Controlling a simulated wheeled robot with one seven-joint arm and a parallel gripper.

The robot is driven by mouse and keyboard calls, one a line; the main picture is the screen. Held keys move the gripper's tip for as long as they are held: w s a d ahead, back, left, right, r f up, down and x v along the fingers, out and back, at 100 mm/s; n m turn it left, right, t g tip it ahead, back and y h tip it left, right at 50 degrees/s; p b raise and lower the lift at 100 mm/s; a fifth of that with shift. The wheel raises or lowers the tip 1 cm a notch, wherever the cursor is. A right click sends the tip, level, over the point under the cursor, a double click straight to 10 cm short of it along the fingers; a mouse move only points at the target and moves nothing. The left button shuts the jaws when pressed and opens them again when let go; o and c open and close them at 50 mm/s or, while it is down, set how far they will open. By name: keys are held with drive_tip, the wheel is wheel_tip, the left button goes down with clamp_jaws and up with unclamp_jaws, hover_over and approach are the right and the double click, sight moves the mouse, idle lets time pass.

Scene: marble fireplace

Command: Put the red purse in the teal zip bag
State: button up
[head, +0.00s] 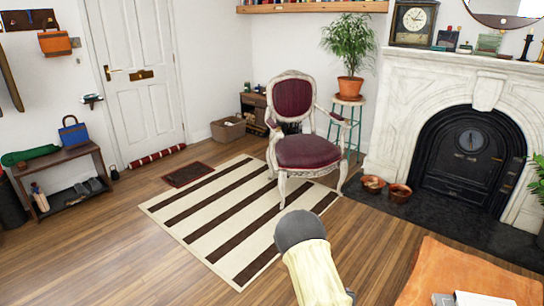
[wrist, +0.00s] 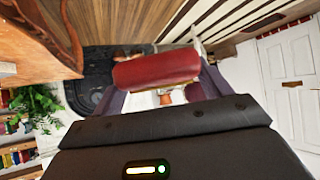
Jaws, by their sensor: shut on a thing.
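My gripper (wrist: 160,84) is in the wrist view, shut on the red purse (wrist: 155,69). The purse is a dark red, rounded, oblong shape held across the two purplish fingers, clear of any surface. In the head view my arm rises from the bottom middle; the gripper and purse are not seen there. I cannot make out a teal zip bag with certainty in either view.
A red chair (head: 303,150) stands beyond a striped rug (head: 225,219). An orange-topped surface (head: 465,272) is close at lower right. Floor at lower left is free.

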drive_tip(key=a+n+y, duration=0.2)
drive_tip(key=a, duration=0.3)
drive_tip(key=s+r+p, duration=0.4)
drive_tip(key=r+p, duration=0.5)
drive_tip(key=p, duration=0.1)
drive_tip(key=s+r+p, duration=0.5)
drive_tip(key=r+p, duration=0.4)
drive_tip(key=p, duration=0.2)
drive_tip(key=shift+r, duration=0.3)
idle(0.4)
